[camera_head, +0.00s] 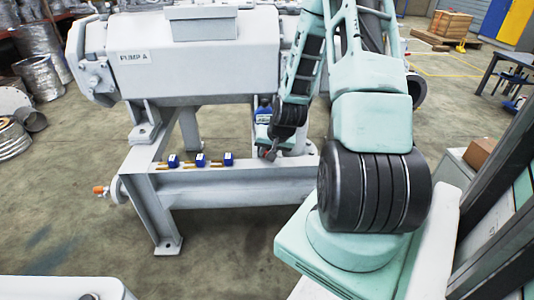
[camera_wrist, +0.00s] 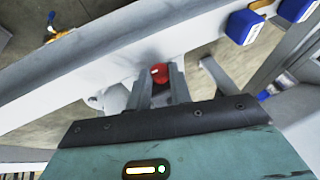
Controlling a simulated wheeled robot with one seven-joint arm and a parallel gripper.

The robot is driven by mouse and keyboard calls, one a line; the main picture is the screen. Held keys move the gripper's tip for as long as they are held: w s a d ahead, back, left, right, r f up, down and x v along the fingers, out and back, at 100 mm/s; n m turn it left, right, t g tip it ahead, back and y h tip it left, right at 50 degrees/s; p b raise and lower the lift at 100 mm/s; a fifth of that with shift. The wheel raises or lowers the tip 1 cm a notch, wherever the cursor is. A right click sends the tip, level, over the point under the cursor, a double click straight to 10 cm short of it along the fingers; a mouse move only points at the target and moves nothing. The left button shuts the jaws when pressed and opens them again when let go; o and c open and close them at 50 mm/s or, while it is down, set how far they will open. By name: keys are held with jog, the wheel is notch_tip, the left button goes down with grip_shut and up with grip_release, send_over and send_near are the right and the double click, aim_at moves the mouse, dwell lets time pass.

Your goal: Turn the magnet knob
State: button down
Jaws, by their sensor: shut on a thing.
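A round red knob (camera_wrist: 160,73) shows in the wrist view at the fingertips of my gripper (camera_wrist: 160,84). The two grey fingers are closed on it, one on each side, so only its top shows. It sits beside a pale grey beam. In the head view my gripper (camera_head: 272,152) is at the right part of the pump frame's beam (camera_head: 240,185). The knob cannot be made out there.
Several small blue-capped parts stand along the beam, one of them to the left (camera_head: 200,160); two show at the wrist view's upper right (camera_wrist: 245,27). The large grey pump (camera_head: 200,60) is above the beam. An orange-ended fitting (camera_head: 100,190) sticks out at left.

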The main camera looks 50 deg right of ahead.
dwell(0.5)
jog(key=c, duration=1.3)
grip_release()
jog(key=shift+o, duration=0.2)
jog(key=p+v, duration=1.7)
jog(key=p, duration=0.5)
jog(key=shift+s+r, duration=0.15)
